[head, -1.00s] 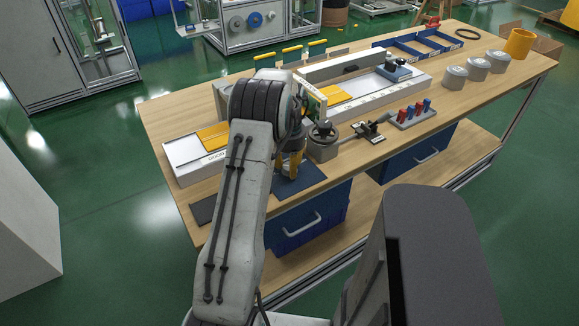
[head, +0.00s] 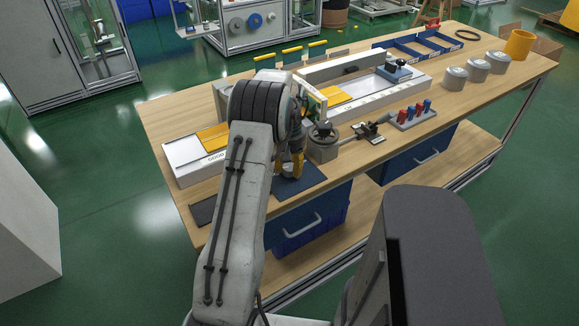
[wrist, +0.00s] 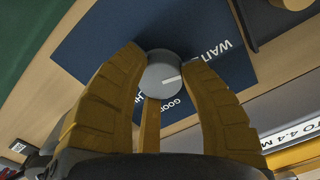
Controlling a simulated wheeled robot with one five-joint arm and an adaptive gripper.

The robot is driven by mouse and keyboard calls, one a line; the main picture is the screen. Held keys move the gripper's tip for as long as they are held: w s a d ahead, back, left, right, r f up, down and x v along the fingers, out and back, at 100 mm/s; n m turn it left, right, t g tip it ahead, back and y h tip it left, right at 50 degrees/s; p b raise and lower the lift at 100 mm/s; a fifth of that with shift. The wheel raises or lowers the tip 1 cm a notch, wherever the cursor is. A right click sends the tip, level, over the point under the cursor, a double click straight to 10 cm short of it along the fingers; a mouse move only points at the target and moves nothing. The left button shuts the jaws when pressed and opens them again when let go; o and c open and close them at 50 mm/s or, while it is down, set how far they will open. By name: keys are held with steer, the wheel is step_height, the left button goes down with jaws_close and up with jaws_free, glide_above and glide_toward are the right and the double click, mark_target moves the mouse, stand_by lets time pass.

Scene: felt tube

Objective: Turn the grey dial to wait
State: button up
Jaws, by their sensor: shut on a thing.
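The grey dial (wrist: 158,76) sits on a dark blue plate (wrist: 110,38) in the wrist view. Its white pointer line points right in the picture, between the printed word WAIT at the upper right and GOOD at the lower right.
A white tray marked GOOD (head: 188,160) lies to the left. A rack with red and blue pieces (head: 412,116) is further right. The table's front edge is near.

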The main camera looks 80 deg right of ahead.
mark_target(290, 166)
steer(key=shift+a+f, duration=0.1)
steer(key=shift+f, duration=0.1)
steer(key=o, duration=1.2)
steer(key=shift+r, duration=0.1)
steer(key=shift+r, duration=0.1)
step_height(290, 166, up, 12)
steer(key=shift+f, duration=0.1)
stand_by(0.5)
